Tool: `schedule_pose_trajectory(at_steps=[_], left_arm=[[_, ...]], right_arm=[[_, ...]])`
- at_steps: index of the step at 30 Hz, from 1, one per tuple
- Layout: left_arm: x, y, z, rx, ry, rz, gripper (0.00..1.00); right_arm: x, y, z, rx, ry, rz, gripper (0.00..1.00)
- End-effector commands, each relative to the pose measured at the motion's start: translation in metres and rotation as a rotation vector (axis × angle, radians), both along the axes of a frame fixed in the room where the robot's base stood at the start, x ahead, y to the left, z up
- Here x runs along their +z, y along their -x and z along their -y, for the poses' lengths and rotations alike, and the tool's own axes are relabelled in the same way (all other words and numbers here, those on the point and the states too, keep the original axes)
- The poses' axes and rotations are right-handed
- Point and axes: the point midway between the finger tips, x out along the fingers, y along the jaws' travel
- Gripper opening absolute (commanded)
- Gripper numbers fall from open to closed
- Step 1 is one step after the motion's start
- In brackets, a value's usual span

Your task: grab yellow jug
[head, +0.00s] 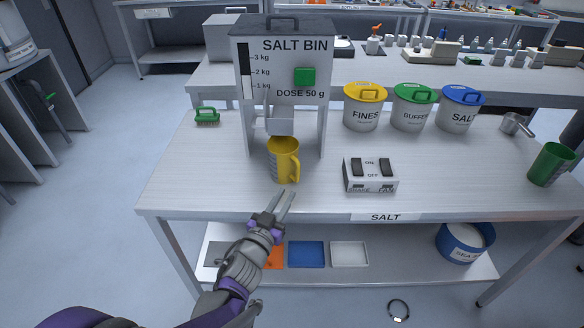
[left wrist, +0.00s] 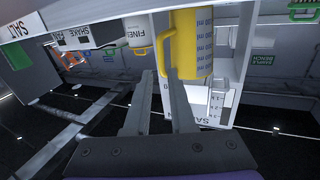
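The yellow jug (head: 281,161) stands upright on the table under the salt bin's (head: 284,60) spout, its handle on its right side. In the left wrist view the jug (left wrist: 192,48) appears with grey scale marks and its handle (left wrist: 162,52) just beyond my fingertips. My left gripper (head: 283,194) is open and empty, just in front of the jug near the table's front edge. In the left wrist view the two fingers (left wrist: 160,76) are apart with nothing held between them. My right gripper is not in view.
A switch box (head: 370,175) sits right of the jug. Lidded tubs for fines (head: 364,110), buffer (head: 412,111) and salt (head: 459,112) stand behind it. A green brush (head: 206,117) lies at left, a green cup (head: 551,163) at far right. The table's left front is clear.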

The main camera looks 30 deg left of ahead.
Motion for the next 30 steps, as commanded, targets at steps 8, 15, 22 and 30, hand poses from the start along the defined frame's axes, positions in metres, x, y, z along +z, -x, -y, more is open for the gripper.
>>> schedule_pose_trajectory(at_steps=[8, 15, 22, 30], left_arm=[[0.000, -0.042, -0.007, 0.000, 0.001, -0.001, 0.23], [0.000, -0.061, -0.010, 0.000, 0.001, -0.002, 0.23], [-0.001, -0.095, -0.016, 0.000, 0.000, -0.002, 0.23], [0.000, -0.099, -0.017, 0.001, 0.000, -0.002, 0.21]], right_arm=[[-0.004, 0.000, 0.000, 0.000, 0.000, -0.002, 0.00], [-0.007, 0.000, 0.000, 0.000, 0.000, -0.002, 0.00], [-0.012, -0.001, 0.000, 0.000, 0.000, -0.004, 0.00], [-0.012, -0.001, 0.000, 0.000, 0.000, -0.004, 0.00]])
